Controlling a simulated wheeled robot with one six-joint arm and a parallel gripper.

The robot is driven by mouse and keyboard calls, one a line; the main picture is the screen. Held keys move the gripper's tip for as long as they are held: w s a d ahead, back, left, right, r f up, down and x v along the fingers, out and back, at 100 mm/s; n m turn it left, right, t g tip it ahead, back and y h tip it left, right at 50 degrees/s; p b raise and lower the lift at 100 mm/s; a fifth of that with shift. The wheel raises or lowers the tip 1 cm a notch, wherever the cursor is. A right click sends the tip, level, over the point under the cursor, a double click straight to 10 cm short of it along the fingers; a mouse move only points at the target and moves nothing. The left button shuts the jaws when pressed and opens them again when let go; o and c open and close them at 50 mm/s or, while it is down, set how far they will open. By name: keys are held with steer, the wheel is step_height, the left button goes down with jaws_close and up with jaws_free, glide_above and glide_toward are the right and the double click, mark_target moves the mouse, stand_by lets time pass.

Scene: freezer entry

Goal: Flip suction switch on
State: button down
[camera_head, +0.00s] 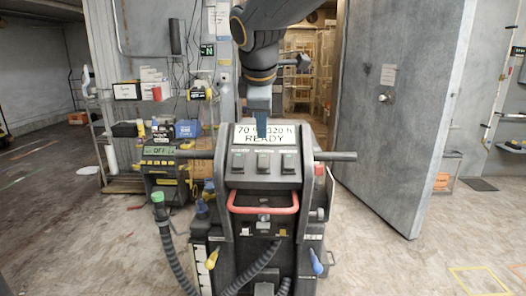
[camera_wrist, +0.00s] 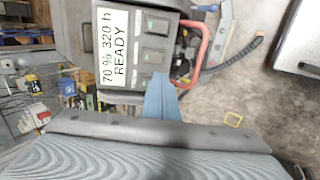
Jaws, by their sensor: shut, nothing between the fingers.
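A dark floor-cleaning machine (camera_head: 275,215) stands upright in the middle of the head view. Its panel has a white display (camera_head: 288,134) reading "70 % 320 h READY". Below are three switches: left (camera_head: 238,162), middle (camera_head: 264,161) and right (camera_head: 289,162). Their labels are too small to read, so I cannot tell which is suction. My gripper (camera_head: 261,134) points down, shut and empty, in front of the display in this view. In the wrist view, my blue fingertips (camera_wrist: 160,84) overlap the panel's lower edge beside two visible switches (camera_wrist: 157,25). Contact cannot be told.
A red handle (camera_head: 263,208) crosses below the switches, and dark side bars (camera_head: 335,156) stick out. A hose (camera_head: 172,255) hangs at left. A shelf with boxes (camera_head: 150,90) stands behind left. A large grey door (camera_head: 395,120) stands open behind right. Floor at right is mostly clear.

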mark_target(264, 166)
steer(key=p+x, duration=0.1)
steer(key=x, duration=1.2)
steer(key=shift+w+f, duration=0.2)
steer(key=shift+f, duration=0.15)
steer(key=shift+d+f, duration=0.1)
steer(key=shift+f, duration=0.25)
steer(key=shift+r, duration=0.2)
steer(key=shift+r+p, duration=0.7)
steer(key=shift+p, duration=0.25)
